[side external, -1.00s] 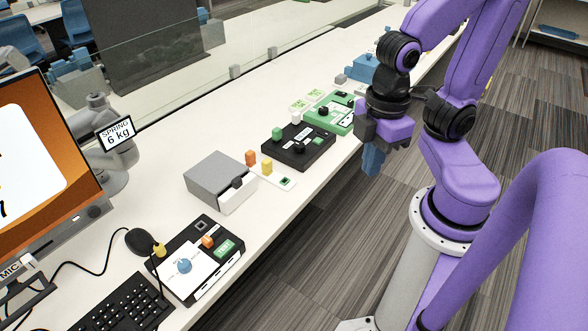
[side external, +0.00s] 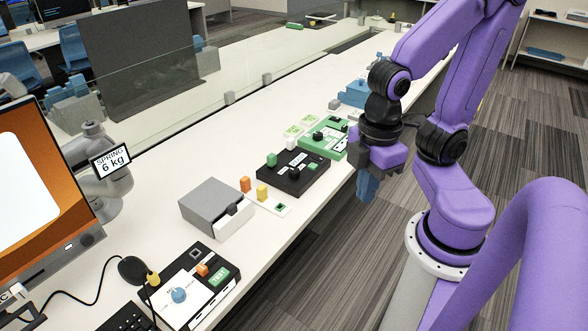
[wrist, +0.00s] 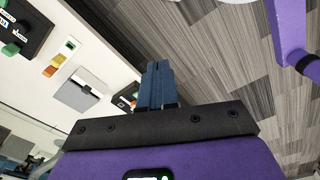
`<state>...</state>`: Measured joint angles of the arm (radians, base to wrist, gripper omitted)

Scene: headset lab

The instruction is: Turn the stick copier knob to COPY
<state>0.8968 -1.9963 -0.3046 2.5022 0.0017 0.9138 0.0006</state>
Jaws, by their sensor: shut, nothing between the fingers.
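A black box (side external: 316,178) with a green stick (side external: 271,159) standing at its left, a dark knob (side external: 292,173) and a white label is on the white bench. Behind it is a green box (side external: 328,147) with a black knob (side external: 318,135). I cannot read their labels, so I cannot tell which is the stick copier or where its knob points. My gripper (side external: 367,195) is shut and empty, its blue fingers hanging down beyond the bench's front edge, right of the black box and apart from it. The wrist view shows the fingers (wrist: 158,70) together over the floor.
A grey drawer box (side external: 208,205), an orange block (side external: 245,184) and a yellow block (side external: 262,193) stand left of the black box. A TEST panel device (side external: 222,292) is nearer. A glass screen (side external: 180,90) lines the bench's back. Open carpet (side external: 320,270) lies in front.

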